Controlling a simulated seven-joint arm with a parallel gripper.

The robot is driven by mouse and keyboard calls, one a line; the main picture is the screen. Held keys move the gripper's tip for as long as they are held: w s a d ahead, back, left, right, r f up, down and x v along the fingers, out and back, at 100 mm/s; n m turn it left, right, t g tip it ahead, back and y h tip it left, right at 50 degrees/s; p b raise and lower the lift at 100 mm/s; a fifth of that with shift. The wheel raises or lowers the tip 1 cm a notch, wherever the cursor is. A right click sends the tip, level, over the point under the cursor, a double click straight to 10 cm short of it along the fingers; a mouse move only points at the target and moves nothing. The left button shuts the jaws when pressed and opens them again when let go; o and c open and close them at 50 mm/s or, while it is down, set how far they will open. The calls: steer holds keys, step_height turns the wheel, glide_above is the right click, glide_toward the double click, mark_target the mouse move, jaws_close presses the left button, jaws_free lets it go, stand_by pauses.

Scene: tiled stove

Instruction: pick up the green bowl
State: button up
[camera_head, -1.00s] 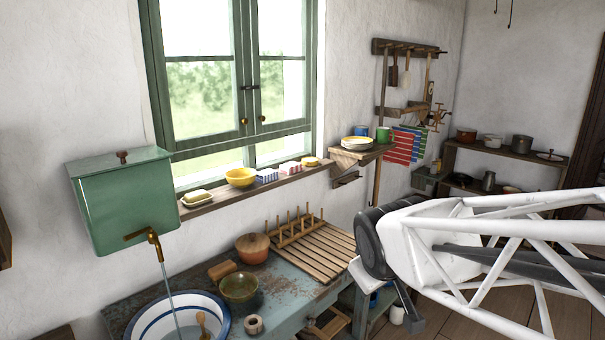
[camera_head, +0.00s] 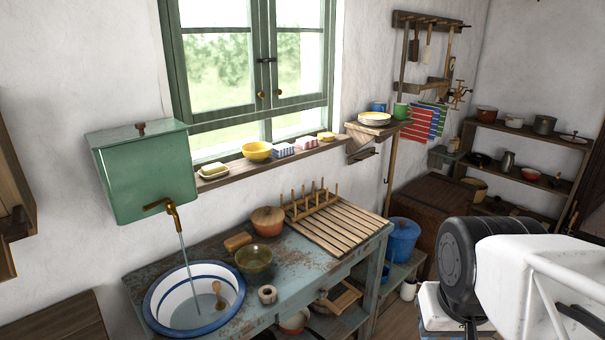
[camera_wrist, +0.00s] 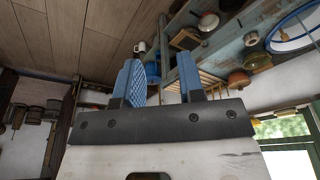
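The green bowl (camera_head: 254,260) stands upright on the blue worktop, between the white basin and a lidded brown pot; it looks empty. In the wrist view the bowl (camera_wrist: 257,61) shows small near the right edge, far from my fingers. My gripper (camera_wrist: 160,84) has two blue fingers standing apart with nothing between them. In the head view my arm is at the lower right, well away from the bowl, and the fingers do not show there.
A white basin (camera_head: 160,318) with a blue rim is left of the bowl. A wooden rack (camera_head: 335,226) lies to the right.

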steer(key=shift+w, duration=0.1)
steer(key=w+a+f+m+y, duration=0.1)
steer(key=w+a+f, duration=0.1)
steer(key=w+a, duration=0.5)
steer(key=w+a+f+y, duration=0.1)
steer(key=w+a, duration=0.1)
steer(key=w, duration=0.9)
steer(key=w+a+f+m+y, duration=0.1)
steer(key=w+a+f, duration=0.1)
steer(key=w+a, duration=0.45)
steer(key=w+a+f+m+y, duration=0.1)
steer(key=w+a+f+m, duration=0.2)
steer(key=w+a+f, duration=1.3)
steer(key=w+f, duration=0.2)
steer(key=w, duration=0.2)
steer(key=shift+a+g, duration=0.3)
steer(key=shift+a, duration=0.05)
steer(key=shift+x, duration=1.3)
